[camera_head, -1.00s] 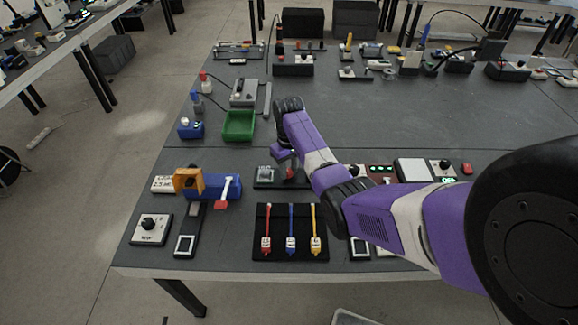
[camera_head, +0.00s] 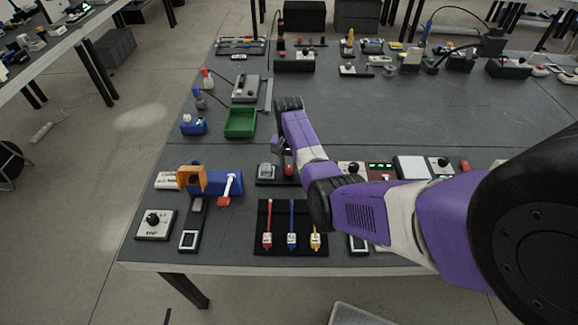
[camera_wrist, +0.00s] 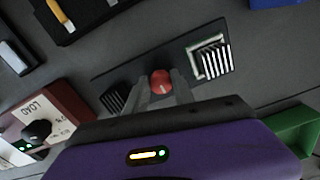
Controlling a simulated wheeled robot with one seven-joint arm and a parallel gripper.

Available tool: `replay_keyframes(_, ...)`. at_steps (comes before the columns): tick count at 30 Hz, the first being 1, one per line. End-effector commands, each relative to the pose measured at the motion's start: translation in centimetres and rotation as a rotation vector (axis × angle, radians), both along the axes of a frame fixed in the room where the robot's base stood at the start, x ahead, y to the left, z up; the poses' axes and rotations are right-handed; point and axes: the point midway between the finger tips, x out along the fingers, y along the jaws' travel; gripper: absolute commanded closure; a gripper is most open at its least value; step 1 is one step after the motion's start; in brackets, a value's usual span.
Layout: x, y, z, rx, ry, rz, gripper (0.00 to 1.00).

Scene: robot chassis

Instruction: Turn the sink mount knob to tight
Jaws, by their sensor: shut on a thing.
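The sink mount is a dark board (camera_wrist: 135,70) with a finned heat sink (camera_wrist: 212,60) and a red round knob (camera_wrist: 161,80) that has a pale mark. In the head view the heat sink (camera_head: 267,171) is left of the red knob (camera_head: 289,168), in the middle of the near table. My gripper (camera_wrist: 165,88) is shut on the red knob, with one finger on each side of it. In the head view my gripper hangs over the mount, and its fingertips are hard to make out. Any label on the knob is too small to read.
A panel marked LOAD (camera_wrist: 50,115) with a black knob is left in the wrist view. A green bin (camera_head: 240,123) stands behind the mount. A black tray (camera_head: 266,205) with coloured tools lies in front. A blue and orange fixture (camera_head: 228,181) stands to the left.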

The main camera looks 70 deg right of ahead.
Motion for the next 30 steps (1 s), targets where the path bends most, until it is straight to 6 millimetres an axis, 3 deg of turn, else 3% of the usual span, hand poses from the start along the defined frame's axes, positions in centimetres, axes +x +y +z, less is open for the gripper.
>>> replay_keyframes(21,0.19,-0.19,0.24,-0.005,-0.004,-0.074,1.0)
replay_keyframes(22,0.19,-0.19,0.24,-0.005,-0.004,-0.074,0.64)
replay_keyframes(24,0.18,-0.17,0.23,-0.004,-0.004,-0.074,0.51)
replay_keyframes(30,0.1,-0.09,0.11,-0.003,-0.001,-0.073,0.48)
